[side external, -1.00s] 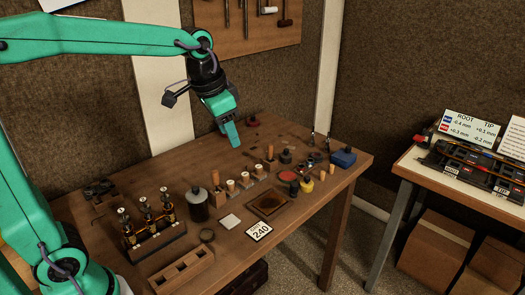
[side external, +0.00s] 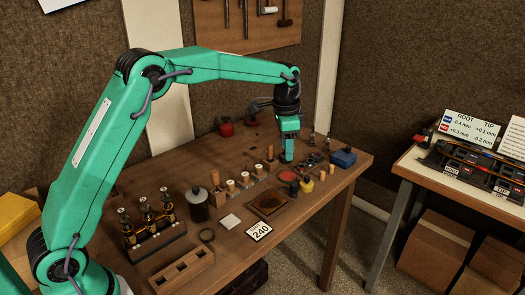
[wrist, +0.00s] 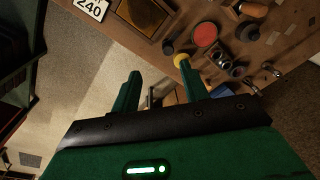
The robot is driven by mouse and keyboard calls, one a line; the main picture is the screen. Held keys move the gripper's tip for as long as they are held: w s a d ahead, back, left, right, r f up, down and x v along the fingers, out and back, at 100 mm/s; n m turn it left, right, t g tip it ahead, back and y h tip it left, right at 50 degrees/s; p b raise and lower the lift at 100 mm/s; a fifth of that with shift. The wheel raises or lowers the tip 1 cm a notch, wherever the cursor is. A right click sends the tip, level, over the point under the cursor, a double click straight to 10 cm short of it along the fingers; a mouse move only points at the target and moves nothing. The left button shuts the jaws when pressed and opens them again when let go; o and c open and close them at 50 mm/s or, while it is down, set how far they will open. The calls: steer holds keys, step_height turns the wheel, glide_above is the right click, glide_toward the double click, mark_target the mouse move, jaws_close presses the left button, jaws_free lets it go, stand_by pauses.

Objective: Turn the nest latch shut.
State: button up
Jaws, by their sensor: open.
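My gripper (side external: 287,156) points down over the right part of the wooden bench in the side view, behind the red-topped pot and the yellow pot. In the wrist view my gripper (wrist: 160,76) has its two green fingers apart, with nothing held between them. Small dark metal parts (side external: 314,158) lie just right of the gripper in the side view. Round metal pieces (wrist: 222,62) show beyond the right finger in the wrist view. I cannot pick out the nest latch or tell its position; it may be hidden or too small.
A red disc (wrist: 205,35) and a yellow pot (side external: 306,184) are near. A blue box (side external: 343,158) stands at the bench's right end.

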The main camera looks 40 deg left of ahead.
steer(key=m, duration=0.1)
glide_above(295, 184)
steer(key=shift+g, duration=0.4)
step_height(295, 184, down, 7)
steer(key=shift+f, duration=0.15)
steer(key=shift+f, duration=3.9)
jaws_close()
